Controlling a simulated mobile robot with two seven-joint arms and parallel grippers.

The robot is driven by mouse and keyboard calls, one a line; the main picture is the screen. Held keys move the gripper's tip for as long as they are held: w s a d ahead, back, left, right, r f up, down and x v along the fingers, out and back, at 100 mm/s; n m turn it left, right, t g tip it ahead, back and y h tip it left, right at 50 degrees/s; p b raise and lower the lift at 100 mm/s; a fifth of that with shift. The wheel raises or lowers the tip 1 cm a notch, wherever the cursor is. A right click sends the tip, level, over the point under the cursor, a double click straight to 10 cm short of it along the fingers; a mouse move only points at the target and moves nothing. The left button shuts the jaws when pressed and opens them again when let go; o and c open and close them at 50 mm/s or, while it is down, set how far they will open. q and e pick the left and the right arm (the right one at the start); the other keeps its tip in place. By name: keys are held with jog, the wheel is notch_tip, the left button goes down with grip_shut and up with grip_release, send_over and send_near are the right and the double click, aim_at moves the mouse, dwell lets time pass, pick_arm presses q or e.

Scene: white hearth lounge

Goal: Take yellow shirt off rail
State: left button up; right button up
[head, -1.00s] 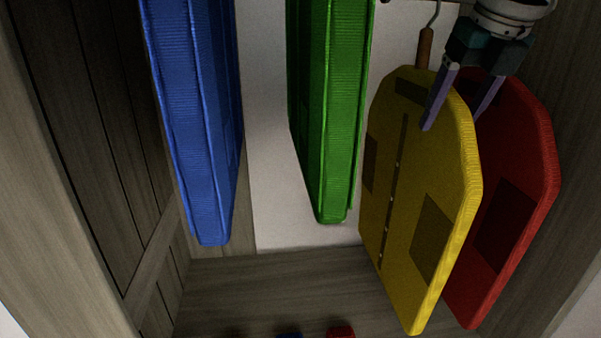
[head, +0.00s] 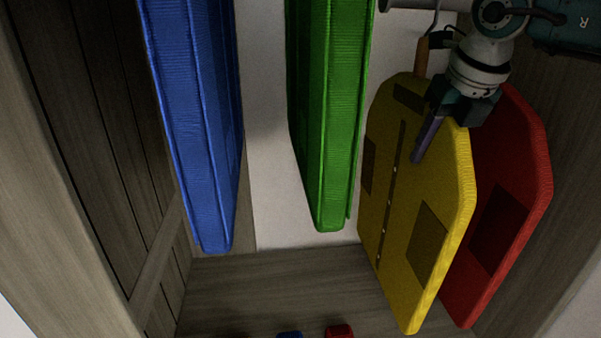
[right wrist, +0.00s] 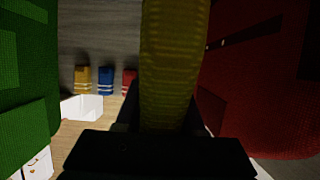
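The yellow shirt (head: 415,220) hangs from a hook with a brown hanger part (head: 422,55) on the right side of the wardrobe. My right gripper (head: 428,140) is at its upper part. One finger lies across the front face of the shirt, and the other is hidden behind it. In the right wrist view the shirt (right wrist: 172,65) runs between the two fingers, which look spread around it; I cannot tell whether they touch it. My left gripper is not in view.
The red shirt (head: 500,210) hangs close behind the yellow one on the right. The green shirt (head: 330,120) and blue shirt (head: 190,120) hang to the left. Folded items (right wrist: 105,80) and a white box (right wrist: 82,107) show below. Wooden walls bound both sides.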

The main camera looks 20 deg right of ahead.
grip_shut()
dwell(0.9)
